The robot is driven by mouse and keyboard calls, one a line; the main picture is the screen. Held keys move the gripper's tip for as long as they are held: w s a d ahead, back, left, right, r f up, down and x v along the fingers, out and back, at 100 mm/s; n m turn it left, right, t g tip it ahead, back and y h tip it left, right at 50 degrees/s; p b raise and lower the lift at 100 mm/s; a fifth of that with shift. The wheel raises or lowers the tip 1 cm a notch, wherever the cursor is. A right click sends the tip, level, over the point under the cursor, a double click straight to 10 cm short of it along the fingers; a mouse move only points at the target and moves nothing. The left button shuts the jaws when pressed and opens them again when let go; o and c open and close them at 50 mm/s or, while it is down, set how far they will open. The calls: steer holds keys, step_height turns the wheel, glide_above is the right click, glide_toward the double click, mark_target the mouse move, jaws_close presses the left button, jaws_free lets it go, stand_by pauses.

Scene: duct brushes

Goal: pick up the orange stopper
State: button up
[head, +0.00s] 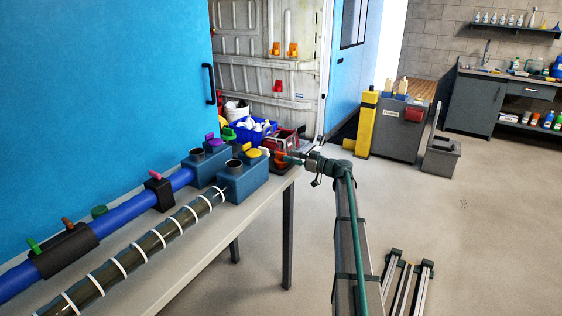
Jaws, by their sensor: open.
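A small orange piece (278,157), which looks like the orange stopper, shows at the far end of the bench, right of the yellow stopper (253,153). My gripper (292,160) is open and reaches in from the right, close to the orange piece. At this size I cannot tell whether the fingers are around it or only beside it. The fingertips are small and partly lost against the red crate behind.
Blue blocks (243,182) stand on the bench (205,250), with a purple stopper (211,140) and a green one (228,133) close by. A blue duct (125,210) and a ribbed clear tube (125,260) run along it. A red crate (284,137) stands behind.

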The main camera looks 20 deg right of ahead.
mark_target(281, 153)
steer(key=shift+p+x, duration=0.5)
steer(key=shift+x, duration=2.2)
steer(key=shift+s+r, duration=0.1)
steer(key=shift+r, duration=0.05)
jaws_close()
